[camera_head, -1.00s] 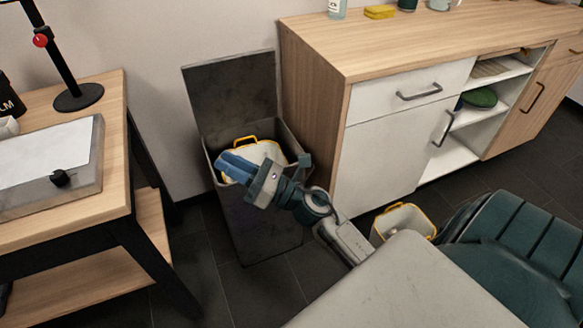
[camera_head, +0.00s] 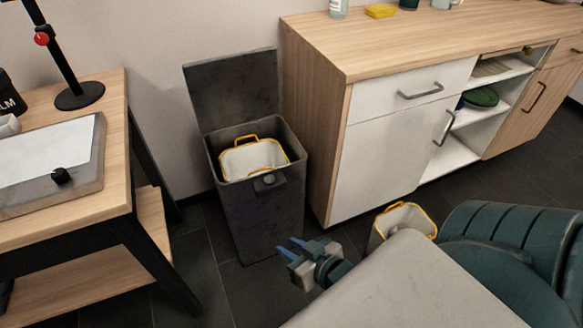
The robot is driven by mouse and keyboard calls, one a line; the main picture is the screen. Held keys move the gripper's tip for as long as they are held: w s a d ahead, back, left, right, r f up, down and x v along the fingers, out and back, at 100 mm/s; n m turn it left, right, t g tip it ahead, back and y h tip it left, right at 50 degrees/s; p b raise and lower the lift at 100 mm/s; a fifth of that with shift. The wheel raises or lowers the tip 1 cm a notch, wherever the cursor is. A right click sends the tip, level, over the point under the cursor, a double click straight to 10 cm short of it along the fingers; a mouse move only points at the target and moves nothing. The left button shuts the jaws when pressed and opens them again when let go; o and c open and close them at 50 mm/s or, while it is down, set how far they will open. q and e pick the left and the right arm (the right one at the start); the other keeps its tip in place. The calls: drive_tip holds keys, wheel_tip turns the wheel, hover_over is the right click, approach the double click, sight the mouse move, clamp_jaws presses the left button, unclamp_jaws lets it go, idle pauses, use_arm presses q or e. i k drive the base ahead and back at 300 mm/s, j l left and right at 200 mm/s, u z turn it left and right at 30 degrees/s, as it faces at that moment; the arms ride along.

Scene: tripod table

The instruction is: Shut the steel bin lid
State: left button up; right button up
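The dark steel bin (camera_head: 262,215) stands on the floor between the wooden table and the cabinet. Its lid (camera_head: 232,90) is up, standing nearly upright at the back of the bin. A white liner bucket (camera_head: 253,158) with a yellow rim and handle sits inside the open bin. My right gripper (camera_head: 290,247) is low in front of the bin, to the lower right, apart from it. Its two blue fingers show a gap between them, with nothing held. My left gripper is not in view.
A wooden cabinet (camera_head: 310,120) stands close to the right of the bin. A wooden table (camera_head: 117,150) with a grey device stands to the left. A second white and yellow bucket (camera_head: 400,222) is on the floor at the lower right. Dark floor (camera_head: 215,262) lies in front.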

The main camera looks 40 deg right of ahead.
sight(225, 91)
drive_tip(key=i+j+z, duration=0.15)
drive_tip(key=j+z, duration=0.35)
drive_tip(key=i+j+z, duration=0.1)
drive_tip(key=j+z, duration=0.2)
drive_tip(key=z, duration=0.15)
drive_tip(key=j+z, duration=0.5)
drive_tip(key=k+l, duration=0.1)
drive_tip(key=k, duration=0.25)
drive_tip(key=i+l+u, duration=0.1)
drive_tip(key=i+l, duration=0.65)
drive_tip(key=l, duration=0.2)
drive_tip(key=i+l+u, duration=0.15)
drive_tip(key=i+l, duration=0.25)
